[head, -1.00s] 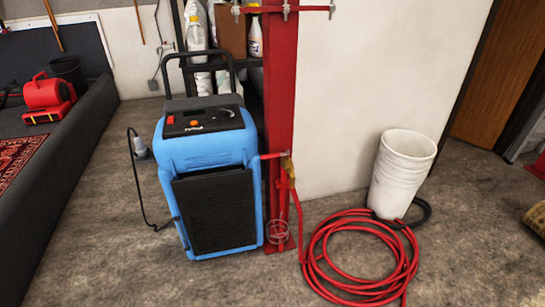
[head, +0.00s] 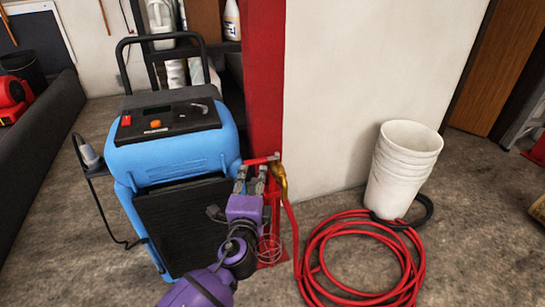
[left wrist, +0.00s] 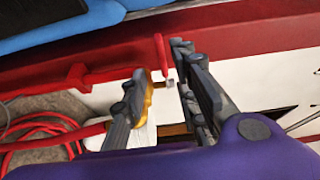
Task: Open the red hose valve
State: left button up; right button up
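The red hose valve handle (head: 262,160) is a short lever beside the red post, on a brass valve body (head: 281,182) with the red hose (head: 318,262) below it. In the left wrist view the handle (left wrist: 161,55) stands up between and beyond the fingertips. My left gripper (head: 251,172) is just below and in front of the handle in the head view. Its fingers are apart in the left wrist view (left wrist: 160,78), with no clear contact on the handle. The left finger partly hides the brass body. My right gripper is not in view.
A blue wheeled machine (head: 175,150) stands close to the left of my gripper. The red post (head: 265,80) and white wall (head: 345,90) are behind. White stacked buckets (head: 404,165) stand at the right by the coiled hose. Grey floor is open at the far right.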

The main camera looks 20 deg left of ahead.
aim_at(255, 164)
pick_arm(q)
jog(key=shift+w+a+r, duration=0.1)
jog(key=shift+w+a, duration=0.1)
jog(key=shift+w, duration=0.05)
jog(key=shift+w+r, duration=0.1)
jog(key=shift+w, duration=0.2)
jog(key=w, duration=0.2)
jog(key=w+a+b, duration=0.1)
jog(key=w, duration=0.2)
jog(key=shift+a, duration=0.1)
jog(key=shift+w, duration=0.3)
jog(key=shift+w+a, duration=0.1)
jog(key=shift+w, duration=0.15)
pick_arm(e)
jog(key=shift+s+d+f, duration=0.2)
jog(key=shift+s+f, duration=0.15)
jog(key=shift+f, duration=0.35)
pick_arm(q)
grip_shut()
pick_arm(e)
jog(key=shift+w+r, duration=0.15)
